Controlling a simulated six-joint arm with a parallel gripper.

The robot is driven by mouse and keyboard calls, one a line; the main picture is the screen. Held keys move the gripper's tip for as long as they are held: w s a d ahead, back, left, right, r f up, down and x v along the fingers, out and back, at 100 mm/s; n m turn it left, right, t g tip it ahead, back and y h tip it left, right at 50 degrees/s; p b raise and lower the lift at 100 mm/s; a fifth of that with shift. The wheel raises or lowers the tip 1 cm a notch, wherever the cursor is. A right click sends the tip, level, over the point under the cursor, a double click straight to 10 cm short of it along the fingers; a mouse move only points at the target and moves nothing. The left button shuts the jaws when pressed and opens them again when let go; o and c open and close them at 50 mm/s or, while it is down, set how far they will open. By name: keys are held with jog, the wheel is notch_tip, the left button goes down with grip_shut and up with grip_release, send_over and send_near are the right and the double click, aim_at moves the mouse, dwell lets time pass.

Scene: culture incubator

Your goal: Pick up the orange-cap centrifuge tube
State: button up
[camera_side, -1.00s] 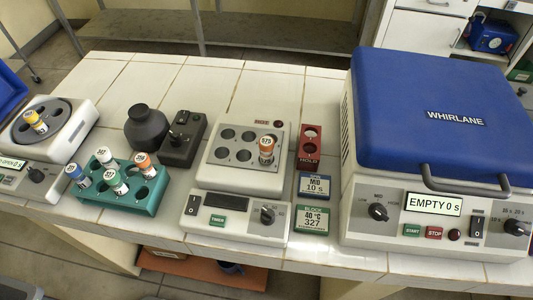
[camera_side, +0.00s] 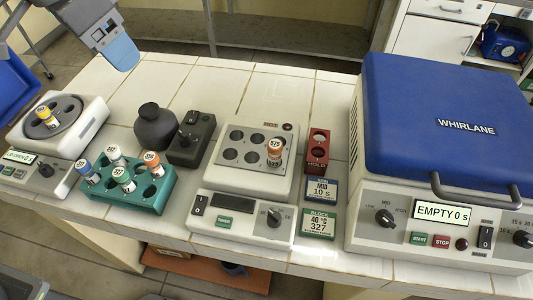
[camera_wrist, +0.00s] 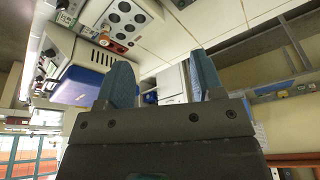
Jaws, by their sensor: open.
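Two tubes with orange caps show in the side view. One orange-cap tube (camera_side: 152,160) stands tilted in the teal rack (camera_side: 155,197), beside several blue, white and green-capped tubes. The other orange-cap tube (camera_side: 275,148) stands in a right-hand well of the white heating block (camera_side: 215,172). My gripper (camera_side: 123,57) hangs at the upper left of the side view, above the back edge of the bench, apart from both tubes. In the wrist view its two blue fingers (camera_wrist: 163,80) are spread with nothing between them.
A blue-lidded centrifuge (camera_side: 440,120) reading EMPTY fills the right side. A dark vortex-like device (camera_side: 155,128) stands behind the rack. A rotor device (camera_side: 75,118) with a yellow-capped tube (camera_side: 46,115) is at left. A red holder (camera_side: 317,152) stands beside the block. White tiles behind are clear.

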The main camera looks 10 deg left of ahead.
jog(key=w+d+f+m+g, duration=0.1)
jog(key=w+d+f+m, duration=0.1)
jog(key=d, duration=0.4)
jog(key=w+d+f+m, duration=0.1)
jog(key=w+d+f, duration=0.1)
jog(key=d, duration=0.4)
jog(key=m+g, duration=0.1)
jog(key=m, duration=0.1)
send_near(275, 144)
jog(key=f, duration=0.4)
jog(key=d+f, duration=0.1)
jog(key=f, duration=0.2)
jog(key=shift+w+d+f, duration=0.1)
jog(key=shift+w+f, duration=0.1)
jog(key=shift+f, duration=1.1)
jog(key=shift+w+d+f, duration=0.1)
jog(key=shift+w+f, duration=0.15)
jog(key=shift+f, duration=1)
jog(key=shift+c, duration=0.4)
jog(key=c, duration=0.9)
